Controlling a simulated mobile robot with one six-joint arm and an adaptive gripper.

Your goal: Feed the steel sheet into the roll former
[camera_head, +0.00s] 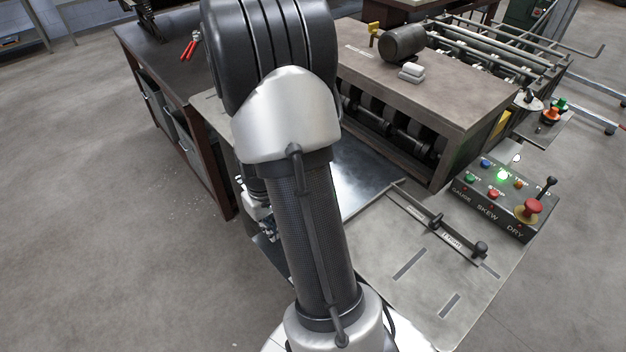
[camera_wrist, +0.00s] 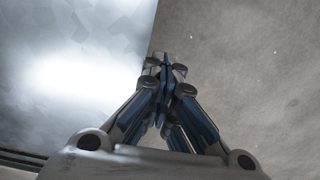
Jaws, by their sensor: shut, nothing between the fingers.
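The steel sheet (camera_head: 362,182) is a shiny flat plate on the infeed table, at the mouth of the roll former (camera_head: 440,112). My arm hides its left part. In the wrist view the bright sheet (camera_wrist: 70,70) fills the left side, with its straight edge near my fingertips. My gripper (camera_wrist: 164,64) is shut and empty at this edge; I cannot tell whether it touches the sheet. In the head view my gripper is mostly hidden behind my arm. The roll former has dark rollers under a brown top cover.
A control box (camera_head: 500,200) with a lit green lamp and a red mushroom button stands right of the infeed table (camera_head: 440,290). A dark guide bar with a handle (camera_head: 440,225) lies across the table. A workbench (camera_head: 165,60) with red-handled pliers (camera_head: 190,46) stands left. Open floor lies left.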

